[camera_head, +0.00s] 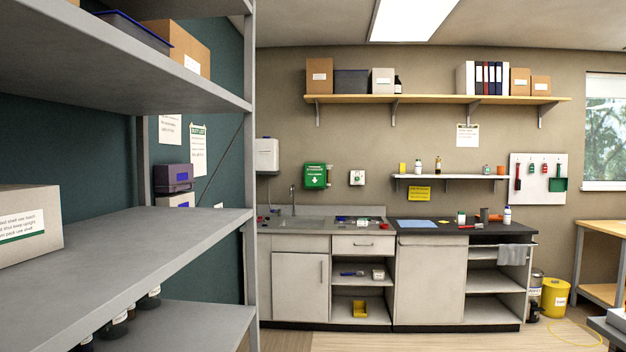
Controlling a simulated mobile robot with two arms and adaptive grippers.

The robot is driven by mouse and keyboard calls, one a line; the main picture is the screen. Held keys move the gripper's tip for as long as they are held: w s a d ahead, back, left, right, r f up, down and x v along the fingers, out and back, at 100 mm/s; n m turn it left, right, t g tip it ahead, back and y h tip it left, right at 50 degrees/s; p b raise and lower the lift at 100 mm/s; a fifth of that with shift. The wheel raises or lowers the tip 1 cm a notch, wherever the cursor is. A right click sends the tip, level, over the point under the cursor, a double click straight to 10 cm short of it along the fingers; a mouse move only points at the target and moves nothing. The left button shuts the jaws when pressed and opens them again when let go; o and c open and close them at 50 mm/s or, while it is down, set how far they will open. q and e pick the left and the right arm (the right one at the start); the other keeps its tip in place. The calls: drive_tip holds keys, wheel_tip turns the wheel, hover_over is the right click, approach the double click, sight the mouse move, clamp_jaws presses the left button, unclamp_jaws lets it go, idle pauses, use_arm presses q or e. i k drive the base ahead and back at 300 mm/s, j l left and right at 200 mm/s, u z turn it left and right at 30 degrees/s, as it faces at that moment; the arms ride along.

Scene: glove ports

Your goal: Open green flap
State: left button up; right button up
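I cannot make out a green flap or a glove port in the head view. The green things in view are a green wall box (317,176) with white markings above the counter and a green tool (559,184) hanging on the white board at the right. Neither of my grippers is in view.
A large grey shelf rack (170,230) fills the left side close to me, with a labelled carton (28,222) on it. A counter with a sink (297,222) stands along the back wall. A yellow bin (554,298) and a wooden table (602,228) are at the right.

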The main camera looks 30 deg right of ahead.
sight(314, 174)
drive_tip(key=i+l, duration=0.1)
drive_tip(key=l, duration=0.25)
drive_tip(key=i+l, duration=0.1)
drive_tip(key=l, duration=0.25)
drive_tip(key=l+z, duration=0.1)
drive_tip(key=l, duration=0.25)
drive_tip(key=i+l+z, duration=0.2)
drive_tip(key=i+l, duration=0.35)
drive_tip(key=i+l+z, duration=0.2)
drive_tip(key=i+l, duration=0.3)
drive_tip(key=i+l+z, duration=0.15)
drive_tip(key=i+l, duration=0.2)
drive_tip(key=i, duration=0.35)
drive_tip(key=i+l+z, duration=0.1)
drive_tip(key=i+z, duration=0.2)
drive_tip(key=i, duration=0.6)
drive_tip(key=i+j+z, duration=0.15)
drive_tip(key=i+z, duration=0.15)
drive_tip(key=i, duration=0.65)
